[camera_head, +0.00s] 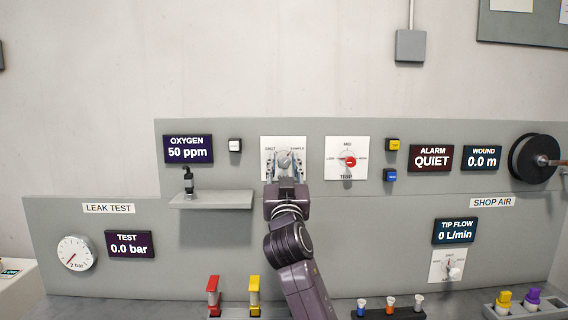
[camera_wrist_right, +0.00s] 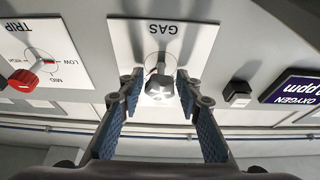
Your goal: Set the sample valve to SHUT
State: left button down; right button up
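The sample valve is a small grey knob (camera_head: 286,158) on a white plate (camera_head: 298,143) marked SHUT at upper left and SAMPLE at upper right. The knob seems to lean toward SAMPLE, but its pointer is small and partly hidden. My right gripper (camera_head: 285,168) is in front of the plate, its fingers on either side of the knob. In the right wrist view the plate appears upside down, reading GAS, and the knob (camera_wrist_right: 159,86) is between the open fingertips, with small gaps seen beside it. My left gripper is not in view.
A red TRIP knob (camera_head: 350,161) is on the plate to the right. A white button (camera_head: 235,145) and the oxygen display (camera_head: 188,149), reading 50 ppm, are to the left.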

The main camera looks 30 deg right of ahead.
jog(key=c, duration=0.5)
grip_shut()
jog(key=shift+r+n+t+y+p, duration=0.15)
jog(key=shift+n+t+y+p, duration=0.15)
jog(key=shift+n+y+p, duration=0.35)
jog(key=n+y+p, duration=0.2)
jog(key=n+p, duration=0.3)
jog(key=n+y+p, duration=0.2)
jog(key=n+p, duration=0.4)
jog(key=n+y+p, duration=0.3)
jog(key=n+p, duration=0.3)
jog(key=shift+r, duration=0.15)
jog(key=shift+n+g+y+p, duration=0.25)
jog(key=shift+n+g+p, duration=0.25)
jog(key=shift+n, duration=0.45)
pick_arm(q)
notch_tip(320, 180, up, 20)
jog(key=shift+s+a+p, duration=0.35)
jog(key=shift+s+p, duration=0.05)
pick_arm(e)
jog(key=shift+f+n+g, duration=0.3)
jog(key=shift+n+g, duration=0.1)
jog(key=shift+n, duration=0.7)
jog(key=shift+a+f, duration=0.1)
jog(key=o, duration=0.9)
grip_release()
